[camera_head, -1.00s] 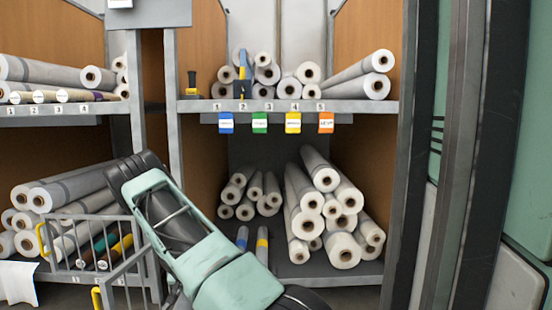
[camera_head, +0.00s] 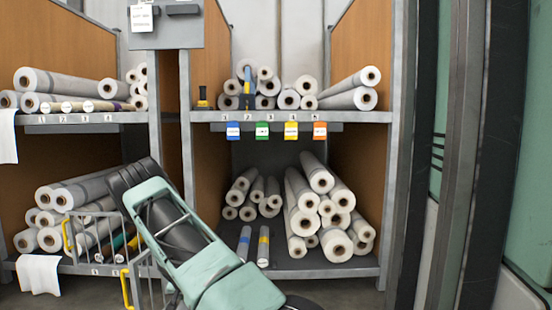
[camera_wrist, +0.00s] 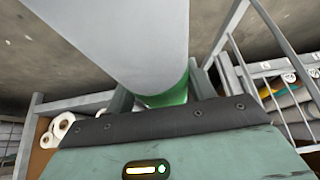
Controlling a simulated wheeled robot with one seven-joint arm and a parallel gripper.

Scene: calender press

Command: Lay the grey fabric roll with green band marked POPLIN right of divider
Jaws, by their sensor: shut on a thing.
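In the wrist view a grey fabric roll (camera_wrist: 120,35) with a green band (camera_wrist: 172,92) fills the top centre. My gripper (camera_wrist: 165,98) is shut on it at the green band; the far end runs out of the picture. I cannot read any marking on the band. In the head view my arm hides the gripper and held roll. Two grey rolls, one with a blue band (camera_head: 244,240) and one with a yellow band (camera_head: 263,240), lie side by side on the lower right shelf (camera_head: 315,272). I cannot tell clearly which part is the divider.
The upper right shelf (camera_head: 350,117) holds several white rolls and has blue, green, yellow and orange tags below its edge. White rolls crowd the lower right bay. A wire basket (camera_head: 120,225) with coloured rolls stands left of my arm. A dark post (camera_head: 405,160) bounds the right.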

